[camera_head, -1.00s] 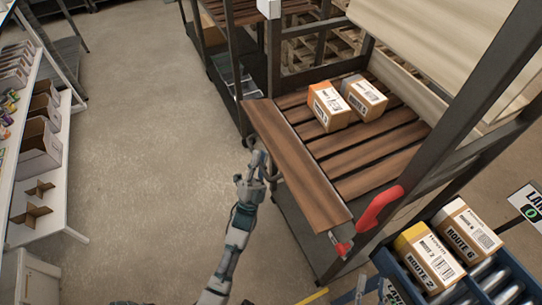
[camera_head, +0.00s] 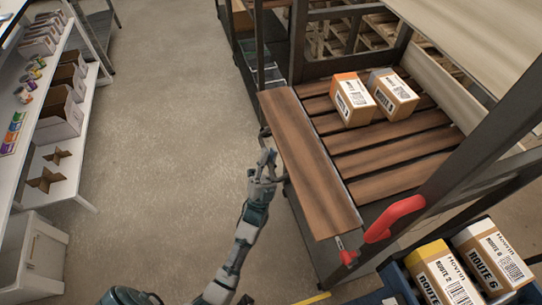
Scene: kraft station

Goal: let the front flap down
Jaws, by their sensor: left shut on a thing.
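The front flap (camera_head: 308,160) is a brown wooden panel along the near left side of the slatted rack deck (camera_head: 388,160). It stands out from the deck edge and its broad face is visible; its exact tilt is hard to judge. My left gripper (camera_head: 265,160) is at the flap's outer side, shut on what looks like the dark handle (camera_head: 264,134) there. The fingers' contact is small and partly hidden. A red latch piece (camera_head: 347,256) sits at the flap's near end. My right gripper is not in view.
Two cartons (camera_head: 353,99) (camera_head: 394,94) stand on the deck. A red curved grip (camera_head: 393,218) is on the dark post at right. A blue crate (camera_head: 397,280) with route boxes is at bottom right. White shelves (camera_head: 72,150) stand at left, with clear floor (camera_head: 165,130) between.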

